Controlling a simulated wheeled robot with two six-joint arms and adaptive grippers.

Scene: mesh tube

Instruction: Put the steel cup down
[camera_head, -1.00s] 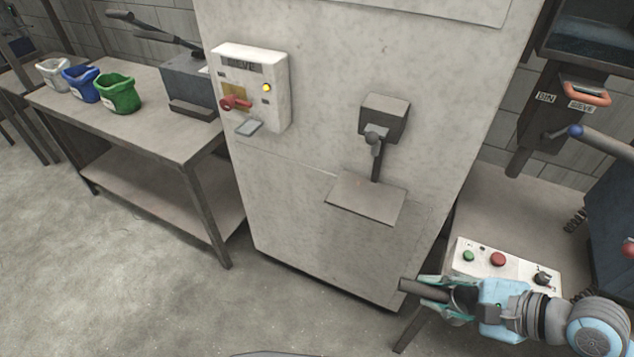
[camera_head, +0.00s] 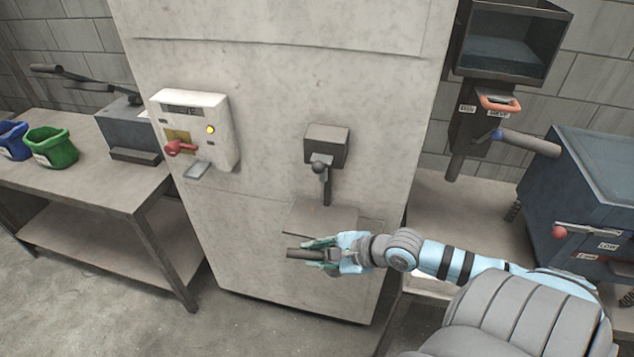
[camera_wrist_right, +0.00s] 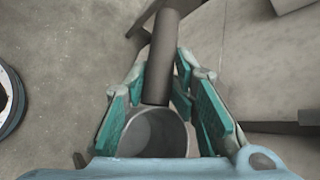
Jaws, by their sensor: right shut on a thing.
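My right gripper (camera_head: 318,247) is shut on the steel cup in front of the tall pale cabinet. In the right wrist view the cup's round open rim (camera_wrist_right: 158,132) shows between the teal-padded fingers, close to the palm. A dark grey cylinder (camera_wrist_right: 166,55) reaches out past the fingertips from the cup; it looks like its handle. In the head view its dark end (camera_head: 297,253) points left, and the fingers hide the rest. The small plate (camera_head: 310,215) on the cabinet front is just behind and above the gripper. The left gripper is not in view.
A bench (camera_head: 95,185) with a blue and a green container (camera_head: 52,148) stands left. A blue-grey machine (camera_head: 585,195) stands right.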

